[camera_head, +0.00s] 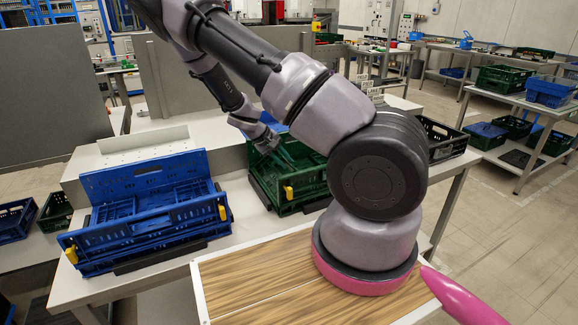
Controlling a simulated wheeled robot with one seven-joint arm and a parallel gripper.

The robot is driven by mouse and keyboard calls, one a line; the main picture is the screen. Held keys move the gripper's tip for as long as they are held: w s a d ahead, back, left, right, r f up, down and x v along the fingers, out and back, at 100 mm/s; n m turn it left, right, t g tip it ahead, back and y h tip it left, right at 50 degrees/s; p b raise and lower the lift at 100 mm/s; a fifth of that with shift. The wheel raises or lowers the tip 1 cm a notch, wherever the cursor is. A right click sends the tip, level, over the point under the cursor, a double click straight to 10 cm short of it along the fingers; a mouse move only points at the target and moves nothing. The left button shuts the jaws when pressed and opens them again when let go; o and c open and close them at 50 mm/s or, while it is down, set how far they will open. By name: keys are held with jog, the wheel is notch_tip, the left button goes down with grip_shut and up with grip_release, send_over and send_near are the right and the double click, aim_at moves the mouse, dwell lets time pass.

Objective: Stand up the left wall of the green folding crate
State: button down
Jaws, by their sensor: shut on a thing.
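The green folding crate (307,187) sits on the grey table in the middle, with a yellow latch on its near side. My own arm hides its right part. My gripper (268,143) reaches down over the crate's left part and is shut on a green wall panel there. I take this panel to be the left wall (262,172). The exact grip on its edge is small and partly hidden. I cannot tell for certain how far the wall is tilted.
A blue folding crate (180,215) with yellow latches and a raised back wall stands left of the green crate. Grey partitions (50,115) stand at the left. Further tables with crates fill the right background.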

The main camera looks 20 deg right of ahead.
jog(key=shift+a+r+h, duration=0.25)
jog(key=shift+a+h, duration=0.2)
jog(key=shift+h, duration=0.05)
jog(key=a+r+h, duration=0.2)
jog(key=a+h, duration=0.6)
jog(key=a, duration=0.2)
jog(key=shift+s+h, duration=0.25)
jog(key=shift+h, duration=0.05)
jog(key=c, duration=0.7)
grip_release()
jog(key=shift+r, duration=0.15)
jog(key=a, duration=0.7)
jog(key=a+r, duration=0.1)
jog(key=a, duration=0.2)
jog(key=shift+s+a+r, duration=0.1)
jog(key=shift+s+a, duration=0.05)
jog(key=shift+a, duration=0.2)
